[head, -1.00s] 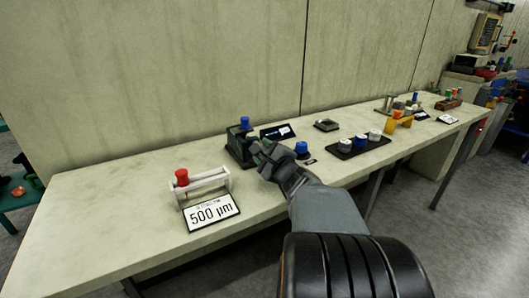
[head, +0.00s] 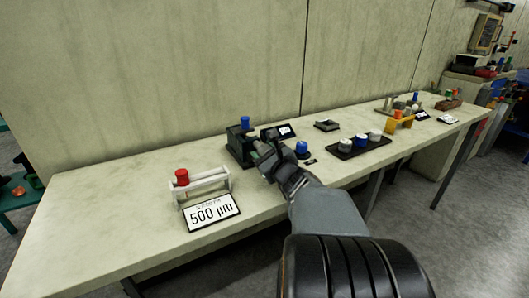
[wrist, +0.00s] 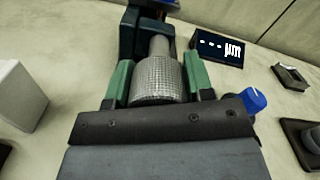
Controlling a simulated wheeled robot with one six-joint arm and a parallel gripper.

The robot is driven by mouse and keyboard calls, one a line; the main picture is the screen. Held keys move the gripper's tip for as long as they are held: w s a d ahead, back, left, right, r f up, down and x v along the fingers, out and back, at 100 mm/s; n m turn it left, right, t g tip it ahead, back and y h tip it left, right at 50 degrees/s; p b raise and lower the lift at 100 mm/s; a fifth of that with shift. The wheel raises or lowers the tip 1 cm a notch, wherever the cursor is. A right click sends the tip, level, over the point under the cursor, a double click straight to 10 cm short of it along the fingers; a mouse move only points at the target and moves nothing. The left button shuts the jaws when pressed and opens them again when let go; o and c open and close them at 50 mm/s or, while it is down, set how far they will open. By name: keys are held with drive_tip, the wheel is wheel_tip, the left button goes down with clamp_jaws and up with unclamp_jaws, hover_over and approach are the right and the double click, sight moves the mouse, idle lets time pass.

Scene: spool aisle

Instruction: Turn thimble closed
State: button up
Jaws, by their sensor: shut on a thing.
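The thimble (wrist: 157,78) is a knurled grey cylinder in the middle of the wrist view. It sits on a narrower smooth sleeve that runs into the dark green micrometer frame (wrist: 130,35), which also shows in the head view (head: 238,143). My gripper (wrist: 158,84) has its two green-padded fingers on either side of the thimble and is shut on it. In the head view my gripper (head: 263,154) reaches the front of the green frame and hides the thimble. A small dark display (wrist: 217,48) behind it reads "--- µm".
A white stand with a red knob (head: 182,177) and a "500 µm" sign (head: 211,211) stand to the left. A blue knob (head: 302,147) is close on my gripper's right. A dark tray (head: 358,145) of capped cylinders lies further right. The front table edge is clear.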

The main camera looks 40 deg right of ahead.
drive_tip(key=m+p, duration=0.2)
drive_tip(key=m, duration=0.4)
drive_tip(key=shift+a+m, duration=0.1)
drive_tip(key=shift+m, duration=0.2)
drive_tip(key=m+p, duration=0.3)
drive_tip(key=m, duration=0.2)
drive_tip(key=shift+r, duration=0.1)
drive_tip(key=m+p, duration=0.3)
drive_tip(key=m, duration=0.1)
drive_tip(key=shift+a+r, duration=0.1)
drive_tip(key=m+p, duration=0.3)
drive_tip(key=shift+m, duration=0.3)
drive_tip(key=m+p, duration=0.4)
drive_tip(key=shift+m, duration=0.6)
drive_tip(key=o, duration=0.9)
drive_tip(key=shift+o, duration=0.2)
drive_tip(key=shift+a, duration=0.1)
